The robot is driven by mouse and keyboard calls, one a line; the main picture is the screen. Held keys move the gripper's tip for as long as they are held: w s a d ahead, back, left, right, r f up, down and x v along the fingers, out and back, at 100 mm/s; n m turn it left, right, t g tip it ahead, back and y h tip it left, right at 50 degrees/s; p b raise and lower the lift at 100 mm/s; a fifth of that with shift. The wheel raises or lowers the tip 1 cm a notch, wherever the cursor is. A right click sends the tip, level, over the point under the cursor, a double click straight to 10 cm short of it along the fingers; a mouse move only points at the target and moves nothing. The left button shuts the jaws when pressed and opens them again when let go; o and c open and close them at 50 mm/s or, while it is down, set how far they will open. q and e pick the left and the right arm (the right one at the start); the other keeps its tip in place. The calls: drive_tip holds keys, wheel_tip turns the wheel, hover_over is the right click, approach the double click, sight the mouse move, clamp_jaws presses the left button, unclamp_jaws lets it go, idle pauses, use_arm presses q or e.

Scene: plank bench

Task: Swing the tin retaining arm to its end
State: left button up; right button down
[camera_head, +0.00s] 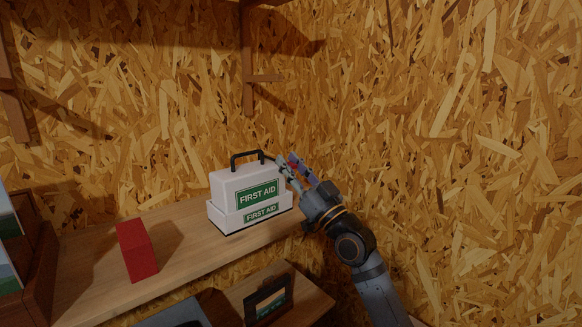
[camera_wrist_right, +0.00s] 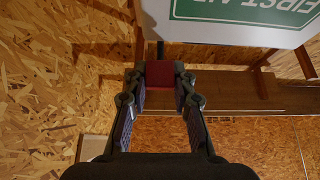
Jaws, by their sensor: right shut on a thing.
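The white first aid tin (camera_head: 238,190) stands upright on the plank bench, with green labels and a black top handle (camera_head: 246,154). It also shows upside down in the wrist view (camera_wrist_right: 245,36). The dark retaining arm (camera_head: 270,156) reaches from the tin's top right toward my right gripper (camera_head: 287,161). In the wrist view a short dark bar, likely this arm (camera_wrist_right: 160,48), shows at the fingertips. My right gripper is shut on it, though the fingers hide most of the contact. My left gripper is out of view.
A red box (camera_head: 137,251) stands on the bench (camera_head: 90,280) left of the tin, with bare planks between. A dark wooden rack (camera_head: 35,270) is at the far left. A chipboard wall (camera_head: 420,120) rises close behind.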

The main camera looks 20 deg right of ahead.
drive_tip(key=shift+f, duration=0.35)
drive_tip(key=c, duration=1.1)
unclamp_jaws()
drive_tip(key=shift+r, duration=0.1)
drive_tip(key=shift+r, duration=0.1)
wheel_tip(320, 180, up, 10)
drive_tip(key=shift+f, duration=0.1)
